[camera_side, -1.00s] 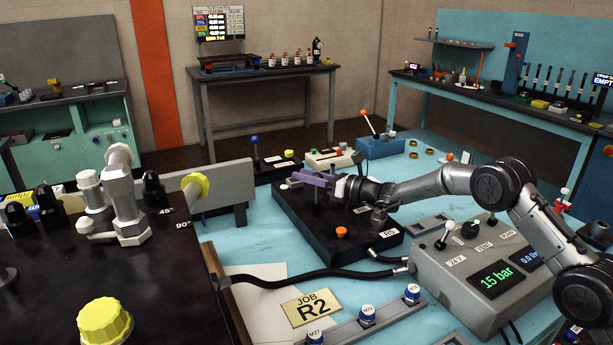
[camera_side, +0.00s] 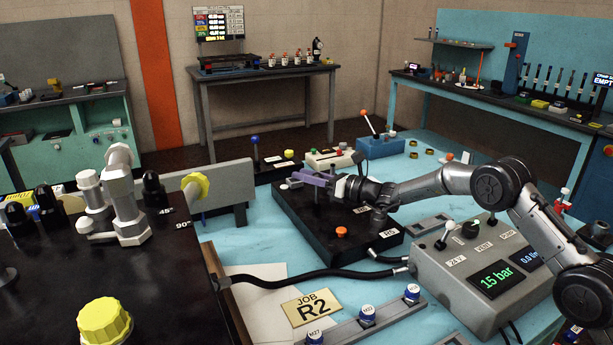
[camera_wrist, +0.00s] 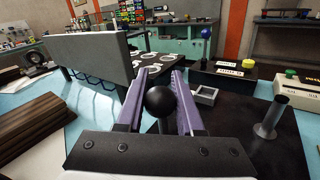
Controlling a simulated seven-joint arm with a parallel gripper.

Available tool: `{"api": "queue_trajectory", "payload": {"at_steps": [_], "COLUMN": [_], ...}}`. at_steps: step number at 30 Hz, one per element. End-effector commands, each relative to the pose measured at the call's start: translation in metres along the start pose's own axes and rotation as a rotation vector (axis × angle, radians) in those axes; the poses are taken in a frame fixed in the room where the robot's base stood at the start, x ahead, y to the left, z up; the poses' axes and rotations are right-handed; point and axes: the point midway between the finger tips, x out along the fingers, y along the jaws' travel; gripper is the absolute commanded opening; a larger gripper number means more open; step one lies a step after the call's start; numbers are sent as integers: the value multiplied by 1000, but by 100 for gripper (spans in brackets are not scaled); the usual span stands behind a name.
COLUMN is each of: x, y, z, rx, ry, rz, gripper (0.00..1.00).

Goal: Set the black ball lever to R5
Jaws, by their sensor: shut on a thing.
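The black ball lever (camera_wrist: 161,101) stands between the two purple fingers of my gripper (camera_wrist: 162,92) in the wrist view. My gripper is shut on the ball, with a finger on each side of it, and part of the stem shows below. In the side view my gripper (camera_side: 314,180) is over the dark base plate (camera_side: 300,218), and the fingers hide the ball. White labels lie on this plate near the gripper and at its right corner; one label (camera_side: 389,233) is too small to read surely.
An orange knob (camera_side: 341,232) sits on the plate's front part. A blue-ball lever (camera_side: 255,141) stands behind, and an orange-ball lever (camera_side: 365,114) on a blue box. A grey control box (camera_side: 480,265) reads 15 bar. A card (camera_side: 311,306) reads JOB R2. A black hose crosses the front.

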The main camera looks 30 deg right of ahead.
Motion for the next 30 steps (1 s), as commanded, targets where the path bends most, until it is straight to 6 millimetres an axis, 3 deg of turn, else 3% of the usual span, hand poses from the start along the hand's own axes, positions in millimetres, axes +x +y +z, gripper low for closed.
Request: {"api": "queue_trajectory", "payload": {"at_steps": [30], "x": [-8], "y": [6], "z": [1], "rx": [-64], "ry": [-93], "rz": [18], "gripper": [0]}}
